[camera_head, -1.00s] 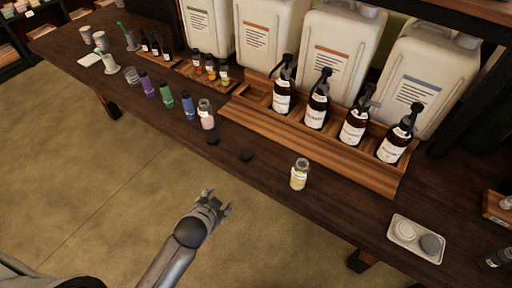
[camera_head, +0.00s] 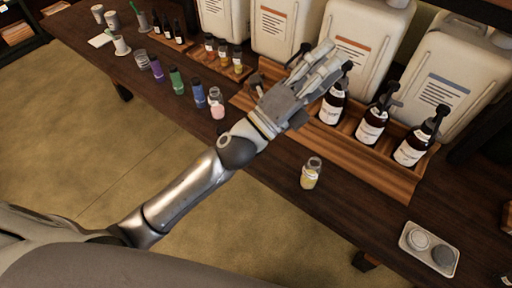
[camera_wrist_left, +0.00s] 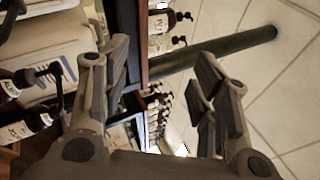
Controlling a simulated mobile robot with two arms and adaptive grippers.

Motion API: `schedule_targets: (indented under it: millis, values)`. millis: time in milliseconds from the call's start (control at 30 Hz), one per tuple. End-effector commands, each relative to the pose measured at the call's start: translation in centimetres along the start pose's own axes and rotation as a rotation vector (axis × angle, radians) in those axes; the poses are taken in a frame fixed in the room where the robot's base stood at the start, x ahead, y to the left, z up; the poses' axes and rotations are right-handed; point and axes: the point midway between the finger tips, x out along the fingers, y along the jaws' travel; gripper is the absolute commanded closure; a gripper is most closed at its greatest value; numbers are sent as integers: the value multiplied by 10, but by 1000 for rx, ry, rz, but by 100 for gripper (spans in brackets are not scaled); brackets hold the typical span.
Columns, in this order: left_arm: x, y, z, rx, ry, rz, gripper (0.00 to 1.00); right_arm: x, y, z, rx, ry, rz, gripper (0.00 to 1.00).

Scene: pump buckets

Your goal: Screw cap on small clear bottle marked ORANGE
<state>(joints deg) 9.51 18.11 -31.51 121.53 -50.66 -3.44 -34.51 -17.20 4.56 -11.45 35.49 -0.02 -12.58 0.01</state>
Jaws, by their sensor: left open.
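Two small clear bottles stand uncapped on the dark table. One holds yellow liquid (camera_head: 311,174) and stands alone near the front edge; the other holds pink liquid (camera_head: 216,104) at the end of a row. Their labels are too small to read, so I cannot tell which says ORANGE. My left gripper (camera_head: 326,58) is raised over the wooden rack, in front of the large white jugs. In the left wrist view its fingers (camera_wrist_left: 163,75) are apart with nothing between them. My left forearm covers the table area where loose black caps lay. My right gripper is not in view.
Brown pump bottles (camera_head: 372,126) stand in the wooden rack (camera_head: 350,160) close to my gripper. White jugs (camera_head: 360,40) rise behind. Capped coloured bottles (camera_head: 176,84) line the left. A tray (camera_head: 406,243) with two round pieces lies front right.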

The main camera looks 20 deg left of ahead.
Motion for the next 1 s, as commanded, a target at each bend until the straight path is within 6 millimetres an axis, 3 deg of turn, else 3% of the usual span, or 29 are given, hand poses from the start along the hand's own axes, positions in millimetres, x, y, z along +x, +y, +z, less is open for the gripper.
schedule_targets:
  millis: [133,267,400,533,667,767,867,1000]
  values:
    - [14,-21,-52,281,254,-149,45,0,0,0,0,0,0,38]
    - [11,-23,-97,521,478,-269,45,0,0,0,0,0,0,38]
    - [-6,-6,-136,773,730,-385,45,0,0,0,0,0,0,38]
    - [-29,24,-156,996,977,-476,45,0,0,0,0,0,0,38]
    - [-56,64,-157,1199,1238,-548,45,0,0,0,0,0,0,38]
    - [-78,96,-142,1336,1451,-587,45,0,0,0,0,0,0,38]
    - [-99,126,-114,1450,1676,-606,45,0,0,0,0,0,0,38]
    - [-125,158,-58,1560,1998,-596,45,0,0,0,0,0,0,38]
